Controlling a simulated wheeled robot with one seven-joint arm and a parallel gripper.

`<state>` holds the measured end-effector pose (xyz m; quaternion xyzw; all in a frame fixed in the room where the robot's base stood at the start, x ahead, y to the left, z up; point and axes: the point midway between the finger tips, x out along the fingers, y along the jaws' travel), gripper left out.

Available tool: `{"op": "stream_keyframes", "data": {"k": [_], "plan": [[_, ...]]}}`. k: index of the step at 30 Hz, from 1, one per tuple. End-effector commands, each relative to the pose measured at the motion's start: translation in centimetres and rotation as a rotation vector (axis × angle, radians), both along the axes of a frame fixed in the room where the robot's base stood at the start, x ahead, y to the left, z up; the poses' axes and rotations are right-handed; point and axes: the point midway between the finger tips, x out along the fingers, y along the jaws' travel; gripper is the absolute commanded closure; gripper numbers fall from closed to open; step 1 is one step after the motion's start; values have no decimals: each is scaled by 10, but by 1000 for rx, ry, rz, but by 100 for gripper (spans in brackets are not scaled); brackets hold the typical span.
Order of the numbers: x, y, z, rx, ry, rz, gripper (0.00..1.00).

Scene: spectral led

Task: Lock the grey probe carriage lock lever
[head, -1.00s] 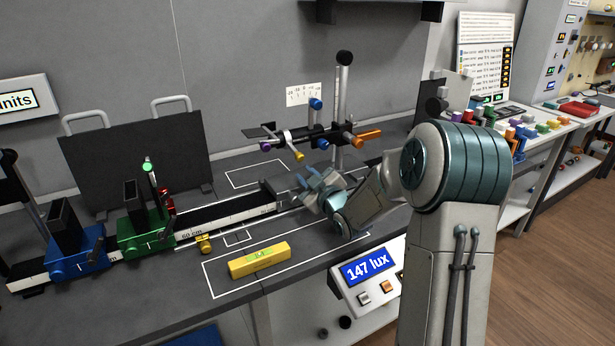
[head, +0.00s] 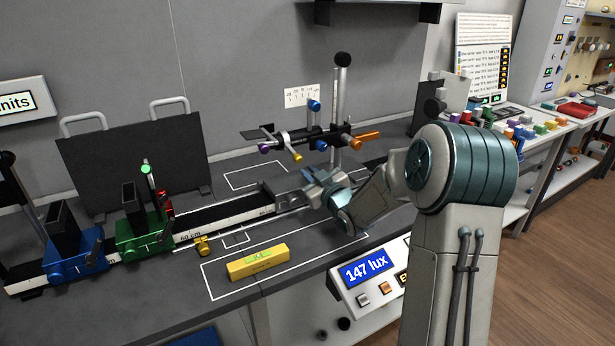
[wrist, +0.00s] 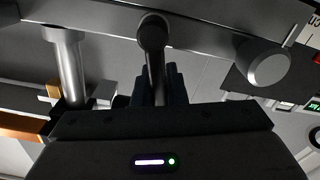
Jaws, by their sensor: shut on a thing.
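The grey probe carriage lock lever (wrist: 153,60) shows in the wrist view as a dark stem with a round head at its top. My gripper's dark fingers (wrist: 157,88) are around the lower part of this stem and shut on it. In the head view my gripper (head: 318,186) is low over the right end of the rail, in front of the upright post. There the gripper and wrist hide the lever and most of the probe carriage. Whether the lever stands locked or unlocked I cannot tell.
The post (head: 338,110) with its cross arm and an orange handle (head: 366,136) stands just behind my gripper. A green carriage (head: 142,236) and a blue carriage (head: 75,258) sit on the rail to the left. A yellow block (head: 258,262) lies in front. The meter (head: 368,268) reads 147 lux.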

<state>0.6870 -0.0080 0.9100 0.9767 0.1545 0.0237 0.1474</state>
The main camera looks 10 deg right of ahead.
Motion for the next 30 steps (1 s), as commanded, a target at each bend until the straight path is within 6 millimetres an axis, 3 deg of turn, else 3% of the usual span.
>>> {"op": "stream_keyframes", "data": {"k": [18, 30], "plan": [[9, -29, 0, 550, 183, -1, 100], [12, -40, -6, 801, 266, -2, 100]]}}
